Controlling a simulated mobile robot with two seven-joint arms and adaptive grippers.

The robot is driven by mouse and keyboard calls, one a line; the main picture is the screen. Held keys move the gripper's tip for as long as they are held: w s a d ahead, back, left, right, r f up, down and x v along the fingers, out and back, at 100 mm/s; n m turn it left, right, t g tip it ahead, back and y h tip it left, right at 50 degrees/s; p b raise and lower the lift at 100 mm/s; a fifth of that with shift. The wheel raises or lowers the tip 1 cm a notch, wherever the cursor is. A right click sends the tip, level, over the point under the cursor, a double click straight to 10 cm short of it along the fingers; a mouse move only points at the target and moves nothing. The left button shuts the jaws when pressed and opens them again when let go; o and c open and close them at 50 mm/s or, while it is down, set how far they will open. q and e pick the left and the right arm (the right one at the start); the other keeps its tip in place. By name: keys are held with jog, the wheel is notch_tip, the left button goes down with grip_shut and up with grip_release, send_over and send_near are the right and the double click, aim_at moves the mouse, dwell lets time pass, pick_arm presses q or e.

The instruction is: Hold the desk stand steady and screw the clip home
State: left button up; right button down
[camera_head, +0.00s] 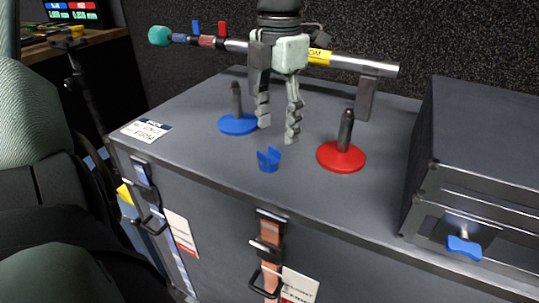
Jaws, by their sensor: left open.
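Two desk stands stand upright on the grey flight case. One has a blue round base (236,124) and a dark post. The other has a red round base (341,157) and a dark post. A small blue clip (268,160) sits on the lid between them, nearer the front edge, its prongs pointing up and apart from both stands. My left gripper (277,130) points down with its fingers open and empty. It appears above and behind the clip, between the two posts. My right gripper is out of view.
A long pole (345,63) with a teal end lies along the back on a grey support (367,98). A black case (480,150) with a blue knob (464,247) fills the right. A printed card (146,130) lies at the left corner. A seat (40,180) stands at far left.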

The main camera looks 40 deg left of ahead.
aim_at(275, 148)
pick_arm(q)
jog(key=shift+f, duration=0.45)
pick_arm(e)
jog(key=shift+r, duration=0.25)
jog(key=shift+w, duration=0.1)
pick_arm(q)
jog(key=shift+f, duration=0.35)
notch_tip(275, 148, down, 4)
jog(key=shift+s+a+f, duration=0.1)
jog(key=shift+s+f, duration=0.05)
jog(key=shift+f, duration=0.1)
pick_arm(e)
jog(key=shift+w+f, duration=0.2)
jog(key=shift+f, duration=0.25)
pick_arm(q)
jog(key=shift+c, duration=0.5)
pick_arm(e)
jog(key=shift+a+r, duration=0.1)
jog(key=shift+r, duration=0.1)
pick_arm(q)
jog(key=c, duration=1)
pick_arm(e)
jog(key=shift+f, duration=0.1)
